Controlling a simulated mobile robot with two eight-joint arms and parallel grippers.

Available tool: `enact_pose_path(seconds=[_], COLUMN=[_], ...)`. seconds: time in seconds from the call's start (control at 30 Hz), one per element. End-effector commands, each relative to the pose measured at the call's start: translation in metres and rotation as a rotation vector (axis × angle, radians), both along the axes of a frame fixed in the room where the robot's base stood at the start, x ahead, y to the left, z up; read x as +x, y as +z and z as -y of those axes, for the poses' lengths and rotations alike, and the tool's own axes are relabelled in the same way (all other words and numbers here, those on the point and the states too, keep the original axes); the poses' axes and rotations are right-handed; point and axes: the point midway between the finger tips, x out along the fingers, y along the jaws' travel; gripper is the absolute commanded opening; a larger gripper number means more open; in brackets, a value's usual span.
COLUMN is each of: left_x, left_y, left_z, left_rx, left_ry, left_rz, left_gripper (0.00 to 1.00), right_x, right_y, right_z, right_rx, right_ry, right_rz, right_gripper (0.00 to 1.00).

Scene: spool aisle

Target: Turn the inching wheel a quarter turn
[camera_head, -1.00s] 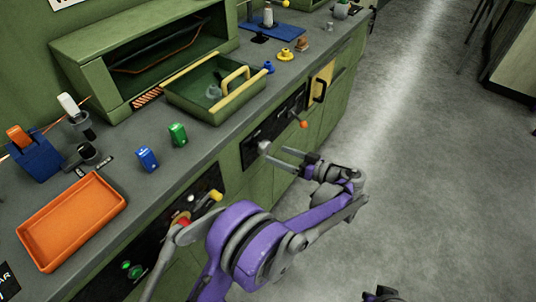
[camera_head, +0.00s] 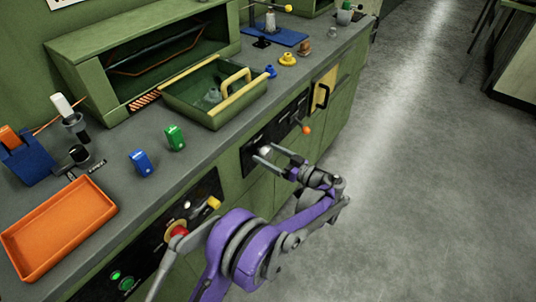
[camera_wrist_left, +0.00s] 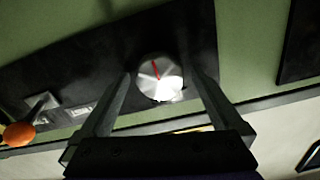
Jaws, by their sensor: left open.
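The inching wheel is a small silver disc with a red mark, on a black panel in the green cabinet front. It shows in the left wrist view (camera_wrist_left: 160,78) and as a small pale knob in the head view (camera_head: 265,151). The red line points up, slightly left, in the wrist view. My left gripper (camera_head: 268,154) is open, with its fingertips at the wheel. In the wrist view its two fingers (camera_wrist_left: 163,84) stand on either side of the wheel, with gaps visible; I cannot tell how deep they reach. My right gripper is out of view.
An orange-knobbed lever (camera_head: 306,129) sits on the same panel, right of the wheel. A yellow knob (camera_head: 214,203) and red button (camera_head: 179,231) stick out at the left. The counter above holds a green tray (camera_head: 212,123) and orange tray (camera_head: 48,235).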

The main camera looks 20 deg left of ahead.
Motion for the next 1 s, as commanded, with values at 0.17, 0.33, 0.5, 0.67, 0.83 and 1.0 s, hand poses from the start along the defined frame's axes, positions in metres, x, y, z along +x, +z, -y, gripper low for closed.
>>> enact_pose_path(seconds=[0.17, 0.33, 0.5, 0.67, 0.83, 1.0], left_x=[0.0019, 0.0019, 0.0018, 0.0017, 0.0016, 0.0017], left_y=[0.0001, 0.0003, 0.0003, 0.0002, 0.0002, 0.0002], left_z=[-0.0053, -0.0051, -0.0049, -0.0048, -0.0047, -0.0047], left_rx=[0.0, 0.0, 0.0, 0.0, 0.0, 0.004], left_ry=[-0.001, -0.001, -0.001, 0.0, 0.0, 0.0], left_rz=[0.0, 0.0, 0.0, 0.0, 0.0, -0.01], left_gripper=[1.0, 1.0, 0.71, 0.42, 0.15, 0.15], right_x=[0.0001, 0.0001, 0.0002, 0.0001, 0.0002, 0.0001], right_y=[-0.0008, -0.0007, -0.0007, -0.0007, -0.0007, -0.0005], right_z=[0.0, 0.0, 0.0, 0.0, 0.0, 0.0], right_rx=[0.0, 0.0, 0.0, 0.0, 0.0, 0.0], right_ry=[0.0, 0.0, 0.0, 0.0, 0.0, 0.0], right_rz=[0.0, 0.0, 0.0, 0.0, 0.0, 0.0], right_gripper=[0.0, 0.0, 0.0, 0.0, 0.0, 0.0])
